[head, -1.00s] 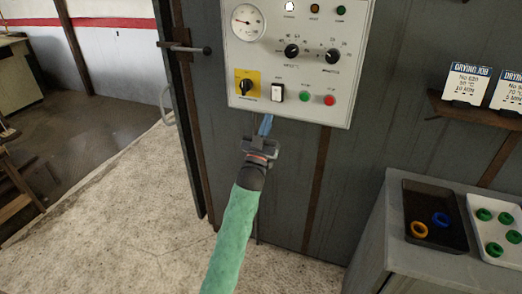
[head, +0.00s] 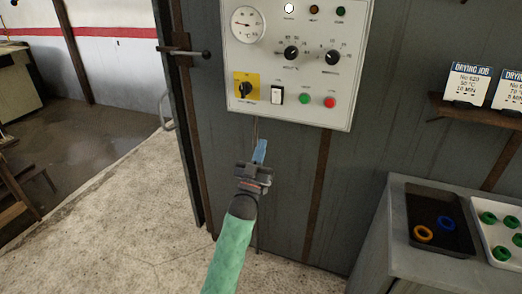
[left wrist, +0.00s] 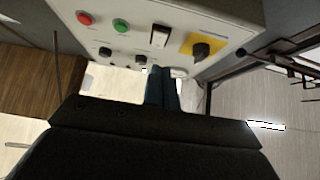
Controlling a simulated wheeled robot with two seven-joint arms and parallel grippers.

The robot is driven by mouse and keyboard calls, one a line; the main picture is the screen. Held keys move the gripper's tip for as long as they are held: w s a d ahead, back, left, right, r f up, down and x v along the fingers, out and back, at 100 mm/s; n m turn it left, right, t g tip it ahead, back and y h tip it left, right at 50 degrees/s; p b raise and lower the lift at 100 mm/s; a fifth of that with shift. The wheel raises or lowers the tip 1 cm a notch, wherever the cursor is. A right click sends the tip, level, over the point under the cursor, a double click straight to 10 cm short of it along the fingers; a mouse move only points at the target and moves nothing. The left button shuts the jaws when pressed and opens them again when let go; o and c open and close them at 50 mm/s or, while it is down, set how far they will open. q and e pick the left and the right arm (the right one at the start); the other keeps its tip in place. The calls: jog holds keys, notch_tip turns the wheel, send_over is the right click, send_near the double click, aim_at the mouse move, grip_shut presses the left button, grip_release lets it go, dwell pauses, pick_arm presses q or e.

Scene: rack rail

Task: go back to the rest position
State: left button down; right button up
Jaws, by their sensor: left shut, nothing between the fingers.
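My left gripper (head: 260,152) is in the middle of the head view, below the control panel (head: 290,109), with its blue fingers together and nothing between them. It is apart from the panel. In the left wrist view the shut fingers (left wrist: 162,88) point toward the panel (left wrist: 128,30). The panel carries a dial gauge (head: 247,24), two black knobs, a black rotary switch on a yellow plate (head: 245,90), a white rocker switch (head: 277,95), a green button (head: 305,99) and a red button (head: 329,102). My right gripper is in neither current view.
A grey bench (head: 398,215) at the right holds a black tray (head: 463,243) with a yellow and a blue ring, and a white tray (head: 484,238) with green rings. A shelf (head: 470,109) above bears drying job cards (head: 468,83). The floor (head: 110,230) at the left is clear.

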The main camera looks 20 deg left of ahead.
dwell(0.3)
pick_arm(q)
jog(key=w+f+g+y, duration=0.25)
jog(key=f+g, duration=0.85)
jog(key=f, duration=0.7)
jog(key=s+d+f+g+h, duration=0.1)
jog(key=s+d+f+g, duration=0.15)
jog(key=s+f, duration=0.45)
jog(key=s+d+f+g+h, duration=0.15)
jog(key=s+f+g, duration=0.25)
jog(key=f, duration=0.5)
jog(key=s+d+f+g, duration=0.1)
jog(key=s+f+g, duration=0.1)
jog(key=s+f, duration=0.5)
jog(key=s+d+f+m+g, duration=0.1)
jog(key=s+f, duration=0.5)
jog(key=s, duration=1)
jog(key=s+d+f+g, duration=0.2)
jog(key=s+f+g, duration=0.2)
jog(key=s+f, duration=0.3)
jog(key=s, duration=0.4)
jog(key=shift+s+f+m, duration=0.3)
jog(key=shift+s, duration=0.05)
